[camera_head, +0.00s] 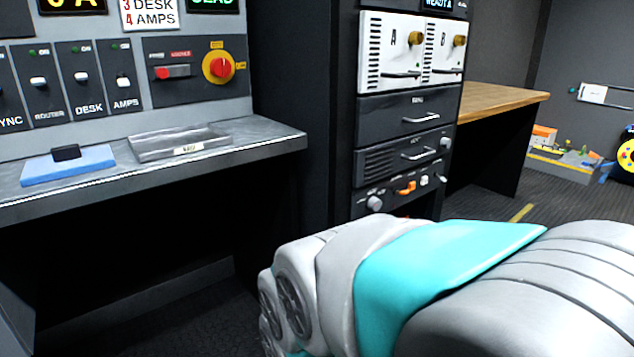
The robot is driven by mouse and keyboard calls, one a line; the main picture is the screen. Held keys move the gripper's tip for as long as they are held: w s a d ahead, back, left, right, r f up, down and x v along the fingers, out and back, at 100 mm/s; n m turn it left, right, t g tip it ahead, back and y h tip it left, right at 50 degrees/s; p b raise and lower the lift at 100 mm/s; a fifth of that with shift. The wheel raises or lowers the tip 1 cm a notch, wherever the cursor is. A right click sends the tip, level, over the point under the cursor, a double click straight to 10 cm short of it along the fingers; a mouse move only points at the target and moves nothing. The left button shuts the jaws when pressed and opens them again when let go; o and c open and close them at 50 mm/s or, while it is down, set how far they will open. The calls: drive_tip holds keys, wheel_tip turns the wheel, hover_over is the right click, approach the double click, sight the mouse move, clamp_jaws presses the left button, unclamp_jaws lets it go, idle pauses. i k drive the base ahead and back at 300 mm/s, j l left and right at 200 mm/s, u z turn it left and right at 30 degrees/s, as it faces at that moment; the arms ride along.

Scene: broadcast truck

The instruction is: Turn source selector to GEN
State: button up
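A red rotary knob (219,66) on a yellow disc sits at the right of the wall panel (165,92) on the left. Small labels stand above and to the right of it, too small to read. An orange handle (405,188) sits low on the equipment rack, between round knobs. No readable GEN marking shows, so I cannot tell for certain which control is the source selector. My arm fills the lower right; my gripper is not in view. Nothing of mine touches either control.
A grey shelf (235,137) juts out below the panel, with a blue pad (68,165) and a shallow tray (180,143). The rack (408,107) stands centre right. A wooden desk (500,100) is behind it. Clutter (565,155) lies on the far right floor.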

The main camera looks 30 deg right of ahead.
sight(374, 203)
drive_tip(key=z, duration=1.4)
drive_tip(key=i+l, duration=0.1)
drive_tip(key=l, duration=0.15)
drive_tip(key=l+z, duration=0.1)
drive_tip(key=l, duration=0.15)
drive_tip(key=i, duration=0.05)
